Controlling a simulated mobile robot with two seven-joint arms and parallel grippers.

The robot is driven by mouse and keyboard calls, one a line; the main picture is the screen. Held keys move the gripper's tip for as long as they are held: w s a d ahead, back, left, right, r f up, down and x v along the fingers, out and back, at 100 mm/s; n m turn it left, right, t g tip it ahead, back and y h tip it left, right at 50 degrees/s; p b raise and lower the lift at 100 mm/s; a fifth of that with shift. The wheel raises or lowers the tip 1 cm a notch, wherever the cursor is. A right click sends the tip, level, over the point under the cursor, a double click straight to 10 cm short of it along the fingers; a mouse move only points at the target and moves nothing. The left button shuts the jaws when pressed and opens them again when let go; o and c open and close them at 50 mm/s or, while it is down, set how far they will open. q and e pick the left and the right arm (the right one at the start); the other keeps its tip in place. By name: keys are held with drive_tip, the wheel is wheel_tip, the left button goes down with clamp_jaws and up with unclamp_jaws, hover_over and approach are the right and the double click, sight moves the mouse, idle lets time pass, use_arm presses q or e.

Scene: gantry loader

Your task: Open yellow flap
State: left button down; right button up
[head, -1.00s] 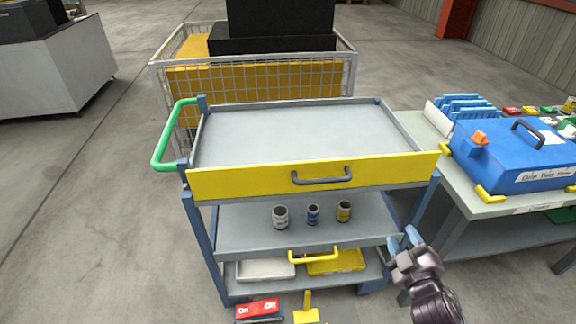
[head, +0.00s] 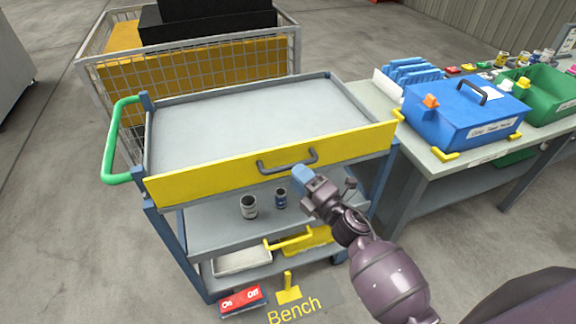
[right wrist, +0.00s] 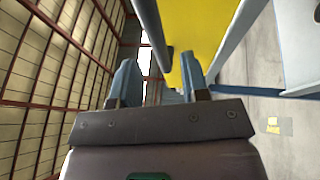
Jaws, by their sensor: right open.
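The yellow flap (head: 220,179) is a long panel across the front of the cart's top tray, standing upright. A dark grey bar handle (head: 288,164) is fixed at its middle. My right gripper (head: 303,177) is open and empty, just below and in front of the handle's right end; I cannot tell whether it touches. In the right wrist view, the blue fingers stand apart (right wrist: 159,80), with the yellow flap (right wrist: 196,30) beyond them and a dark bar, likely the handle, between them. My left gripper is not in view.
The cart (head: 250,118) has an empty top tray and a green side handle (head: 112,140). Cans (head: 249,207) stand on the middle shelf. A wire cage (head: 100,70) is behind; a table (head: 440,160) with a blue box (head: 465,112) is at right. An On/Off box (head: 241,301) is below.

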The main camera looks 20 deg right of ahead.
sight(288, 165)
drive_tip(key=shift+x, duration=2.25)
clamp_jaws()
